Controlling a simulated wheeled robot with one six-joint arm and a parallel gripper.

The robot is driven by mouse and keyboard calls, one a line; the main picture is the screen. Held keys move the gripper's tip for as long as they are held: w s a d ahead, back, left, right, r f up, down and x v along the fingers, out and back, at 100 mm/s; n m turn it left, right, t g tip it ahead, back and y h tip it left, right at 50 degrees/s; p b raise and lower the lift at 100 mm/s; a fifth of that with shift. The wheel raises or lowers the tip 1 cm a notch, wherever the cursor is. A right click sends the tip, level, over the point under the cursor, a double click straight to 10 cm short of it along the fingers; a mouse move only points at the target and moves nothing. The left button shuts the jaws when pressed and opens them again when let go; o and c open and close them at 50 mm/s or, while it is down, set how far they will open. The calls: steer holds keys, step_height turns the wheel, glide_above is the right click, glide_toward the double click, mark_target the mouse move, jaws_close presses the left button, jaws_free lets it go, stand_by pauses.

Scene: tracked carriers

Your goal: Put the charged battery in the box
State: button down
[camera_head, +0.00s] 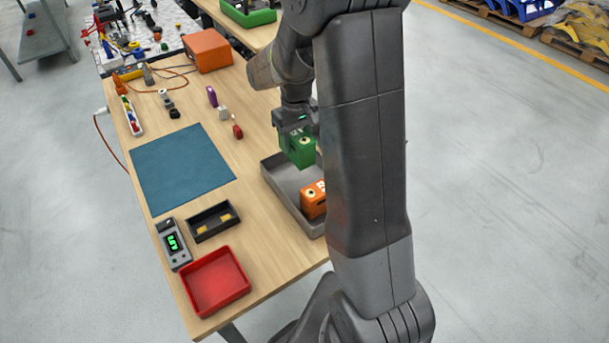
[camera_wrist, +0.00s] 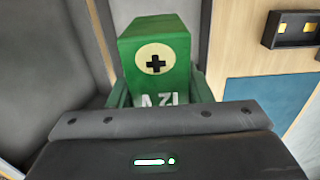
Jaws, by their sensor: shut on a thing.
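My gripper (camera_head: 297,132) is shut on a green battery (camera_head: 300,150) and holds it over the far end of a grey box (camera_head: 281,193). In the wrist view the green battery (camera_wrist: 153,55) shows a plus mark on a pale disc and partly hidden white lettering. The grey box's inside lies around it there. I cannot tell whether the battery touches the box floor. An orange battery (camera_head: 312,203) stands in the near part of the grey box. My arm hides the box's right side.
A black holder with yellow contacts (camera_head: 213,222), a meter with a green display (camera_head: 173,244) and a red tray (camera_head: 214,282) are at the near left. A blue mat (camera_head: 182,166) lies bare. Small parts and an orange case (camera_head: 208,50) are farther back.

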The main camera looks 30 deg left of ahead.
steer(key=shift+w+a+r, duration=0.1)
steer(key=shift+w+a, duration=0.1)
steer(key=shift+w, duration=0.05)
steer(key=shift+w+f, duration=0.1)
steer(key=shift+f, duration=0.1)
steer(key=p, duration=0.1)
glide_above(297, 178)
steer(key=shift+w+f, duration=0.1)
steer(key=shift+f, duration=4.7)
steer(key=shift+f, duration=0.2)
steer(key=c, duration=0.7)
jaws_free()
step_height(297, 178, up, 12)
steer(key=shift+r+b, duration=0.2)
steer(key=shift+b, duration=0.15)
